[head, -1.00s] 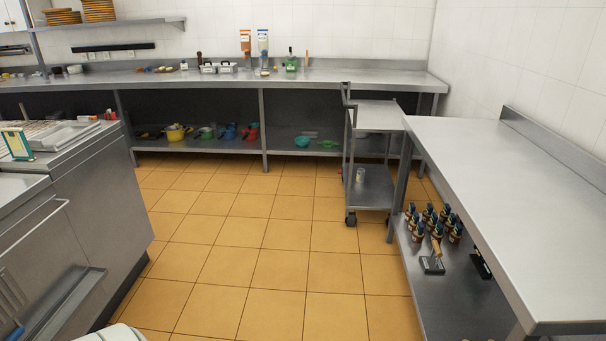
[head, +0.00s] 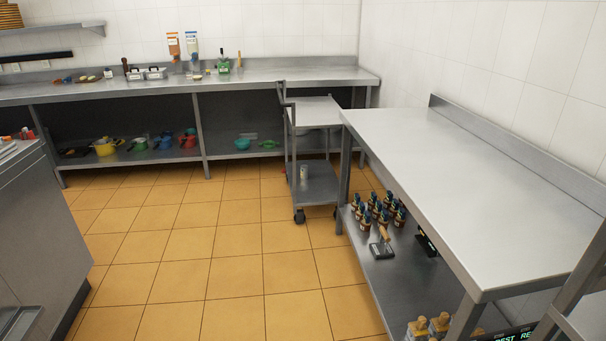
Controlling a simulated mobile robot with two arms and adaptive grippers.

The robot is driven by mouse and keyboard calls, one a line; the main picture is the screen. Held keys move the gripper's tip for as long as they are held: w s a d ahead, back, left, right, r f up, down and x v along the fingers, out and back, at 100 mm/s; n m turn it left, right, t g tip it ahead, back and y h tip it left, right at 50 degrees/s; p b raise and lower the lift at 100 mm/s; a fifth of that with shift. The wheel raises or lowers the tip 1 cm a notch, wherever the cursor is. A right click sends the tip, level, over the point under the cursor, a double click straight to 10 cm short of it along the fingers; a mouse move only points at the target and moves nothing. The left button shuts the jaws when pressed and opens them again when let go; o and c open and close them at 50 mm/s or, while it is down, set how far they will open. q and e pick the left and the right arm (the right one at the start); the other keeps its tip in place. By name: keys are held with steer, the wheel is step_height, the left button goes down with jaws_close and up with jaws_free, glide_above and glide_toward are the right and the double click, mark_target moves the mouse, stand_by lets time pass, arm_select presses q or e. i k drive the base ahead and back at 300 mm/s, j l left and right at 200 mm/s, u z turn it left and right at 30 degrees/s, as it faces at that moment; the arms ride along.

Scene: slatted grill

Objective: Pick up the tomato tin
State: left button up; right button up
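I cannot make out a tomato tin for certain in the head view. A small pale can-like item (head: 304,175) stands on the lower shelf of the trolley; its label is too small to read. Neither of my grippers is in view.
A steel table (head: 450,185) stands at the right, with several dark bottles (head: 378,212) on its lower shelf. The trolley (head: 322,185) stands beyond it. A long counter (head: 200,88) lines the back wall. A steel cabinet (head: 40,235) is at the left. The tiled floor (head: 215,255) between is clear.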

mark_target(304, 169)
steer(key=i+u, duration=0.4)
steer(key=i+j, duration=0.1)
steer(key=i, duration=3.35)
